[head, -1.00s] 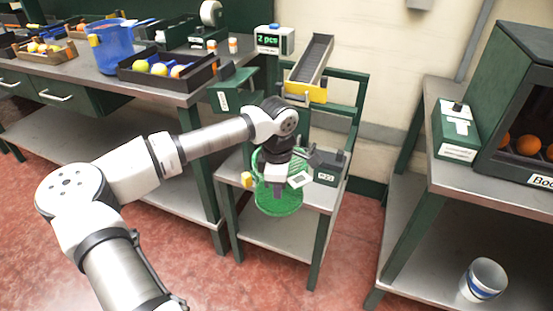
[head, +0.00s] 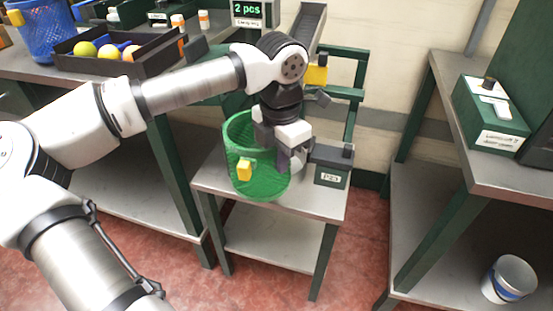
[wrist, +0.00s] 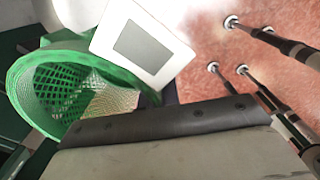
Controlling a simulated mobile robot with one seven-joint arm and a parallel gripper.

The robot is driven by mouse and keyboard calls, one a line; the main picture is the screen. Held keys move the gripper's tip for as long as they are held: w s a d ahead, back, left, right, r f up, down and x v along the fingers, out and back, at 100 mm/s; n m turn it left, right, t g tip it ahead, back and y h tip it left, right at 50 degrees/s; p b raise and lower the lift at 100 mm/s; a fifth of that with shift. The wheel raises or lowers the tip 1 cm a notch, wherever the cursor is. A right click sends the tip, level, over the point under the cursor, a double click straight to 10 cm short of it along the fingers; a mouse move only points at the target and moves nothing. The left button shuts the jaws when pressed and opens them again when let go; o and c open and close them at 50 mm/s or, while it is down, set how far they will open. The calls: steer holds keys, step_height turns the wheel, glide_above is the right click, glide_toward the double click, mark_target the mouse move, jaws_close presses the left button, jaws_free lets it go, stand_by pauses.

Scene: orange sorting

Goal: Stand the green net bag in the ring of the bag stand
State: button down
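The green net bag (head: 240,150) is upright and open at the top, at the small metal table in the middle of the head view. A yellow piece (head: 244,170) shows at its front. My gripper (head: 290,162) points down at the bag's right side and overlaps its rim; whether its fingers are closed on the mesh is hidden. In the wrist view the bag's open mouth (wrist: 62,88) shows at the left, beside a white plate with a grey square. A dark green block labelled like P23 (head: 331,176), apparently part of the bag stand, is right of my gripper. I cannot make out the ring.
A chute (head: 309,30) and a counter reading 2 pcs (head: 247,12) stand behind. A dark tray (head: 118,66) with fruit and a blue basket (head: 42,30) are on the left bench. The right bench carries a green box (head: 488,115); a white bucket (head: 508,278) sits below.

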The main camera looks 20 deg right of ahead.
steer(key=w+d+p, duration=0.2)
steer(key=w+d, duration=0.4)
steer(key=w, duration=0.3)
steer(key=shift+w+d+f+b, duration=0.15)
steer(key=shift+f+b, duration=0.4)
steer(key=shift+f, duration=0.4)
steer(key=shift+w+d+f+b, duration=0.1)
steer(key=shift+f+b, duration=0.4)
steer(key=shift+f, duration=0.4)
steer(key=shift+w+d+f+b, duration=0.15)
steer(key=shift+f+b, duration=0.4)
steer(key=shift+f, duration=0.4)
steer(key=shift+a, duration=0.1)
steer(key=c, duration=1.6)
jaws_free()
steer(key=shift+o, duration=0.2)
steer(key=shift+r, duration=0.1)
step_height(320, 180, up, 9)
steer(key=p, duration=0.6)
